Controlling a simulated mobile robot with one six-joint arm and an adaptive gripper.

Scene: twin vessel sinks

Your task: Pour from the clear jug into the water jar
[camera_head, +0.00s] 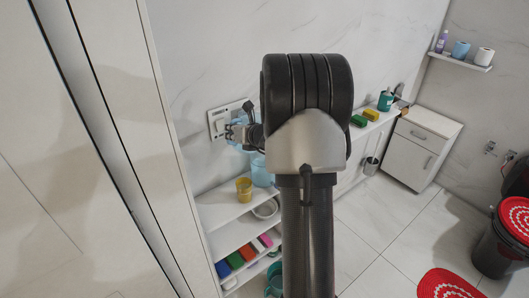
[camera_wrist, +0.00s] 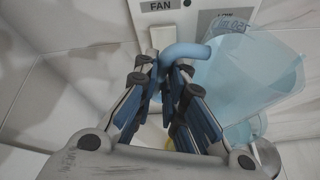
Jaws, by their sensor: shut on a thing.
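My gripper (camera_wrist: 164,75) is shut on the light-blue handle (camera_wrist: 186,52) of the clear jug (camera_wrist: 255,72) in the wrist view. The jug's see-through bluish body extends right of the fingers, in front of the wall plates. In the head view my gripper (camera_head: 243,133) is small, near the wall switch, and my arm hides much of the jug. A light-blue jar (camera_head: 262,173), which looks like the water jar, stands on the shelf top below it. In the wrist view, a clear vessel shows partly below the jug. I cannot tell the jug's exact tilt or any flow.
A yellow cup (camera_head: 244,190) stands left of the jar on the white shelf unit (camera_head: 219,212). A pale bowl (camera_head: 266,209) and several coloured blocks sit on lower shelves. The wall switch panel (camera_head: 217,122) is close behind my gripper. Red-topped bin (camera_head: 514,218) stands far right.

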